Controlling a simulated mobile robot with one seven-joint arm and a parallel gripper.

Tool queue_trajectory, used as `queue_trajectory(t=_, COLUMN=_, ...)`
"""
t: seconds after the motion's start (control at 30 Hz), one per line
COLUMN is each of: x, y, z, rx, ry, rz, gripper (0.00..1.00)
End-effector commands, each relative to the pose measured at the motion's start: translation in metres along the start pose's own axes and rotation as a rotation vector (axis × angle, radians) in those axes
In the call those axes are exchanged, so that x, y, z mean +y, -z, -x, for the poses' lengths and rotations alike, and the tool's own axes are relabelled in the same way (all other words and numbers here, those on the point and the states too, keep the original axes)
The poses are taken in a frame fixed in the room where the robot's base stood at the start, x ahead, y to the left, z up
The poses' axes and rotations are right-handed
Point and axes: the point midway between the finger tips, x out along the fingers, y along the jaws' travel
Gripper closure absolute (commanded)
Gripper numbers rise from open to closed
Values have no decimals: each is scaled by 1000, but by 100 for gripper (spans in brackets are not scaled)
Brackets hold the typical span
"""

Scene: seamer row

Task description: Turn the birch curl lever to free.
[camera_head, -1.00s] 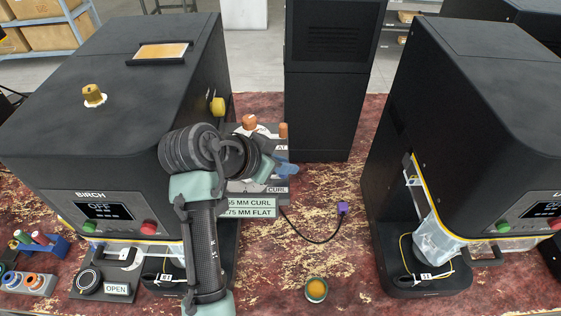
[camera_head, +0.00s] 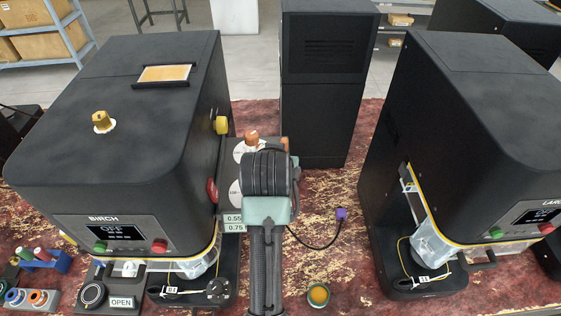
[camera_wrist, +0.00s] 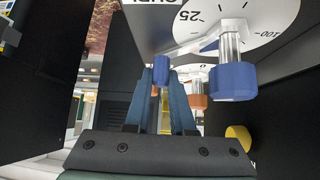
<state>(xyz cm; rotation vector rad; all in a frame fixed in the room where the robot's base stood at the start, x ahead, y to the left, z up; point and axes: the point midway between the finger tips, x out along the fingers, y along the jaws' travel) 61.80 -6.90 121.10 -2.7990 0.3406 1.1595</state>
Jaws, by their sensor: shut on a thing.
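The birch machine (camera_head: 120,110) is the black housing at left in the head view, with a dark lit display. Its side panel with white dials (camera_head: 236,192) is partly hidden behind my wrist. In the wrist view my gripper (camera_wrist: 161,78) is shut on a blue-handled lever (camera_wrist: 161,66) with a pale shaft. A partly cut-off CURL label (camera_wrist: 150,2) is above it, so it appears to be the curl lever. Its pointing direction cannot be read. In the head view my wrist hides the fingers and the lever.
Beside the held lever in the wrist view are another blue knob (camera_wrist: 234,80) on a numbered dial (camera_wrist: 245,22), an orange knob (camera_wrist: 196,100) and a yellow knob (camera_wrist: 238,137). A second machine (camera_head: 450,130) stands at right. A small amber-topped pot (camera_head: 318,294) sits on the bench.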

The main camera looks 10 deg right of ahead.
Motion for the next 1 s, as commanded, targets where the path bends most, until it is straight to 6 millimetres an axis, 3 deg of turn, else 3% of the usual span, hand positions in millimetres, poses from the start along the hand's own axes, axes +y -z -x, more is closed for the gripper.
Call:
queue_trajectory(t=0.8, x=-8, y=6, z=-3, rx=5, ry=90, rz=89, gripper=100)
queue_trajectory(t=0.83, x=-8, y=6, z=-3, rx=5, ry=90, rz=89, gripper=72)
queue_trajectory(t=0.97, x=-8, y=6, z=-4, rx=3, ry=89, rz=89, gripper=49)
queue_trajectory(t=1.0, x=-7, y=6, z=-4, rx=3, ry=89, rz=89, gripper=47)
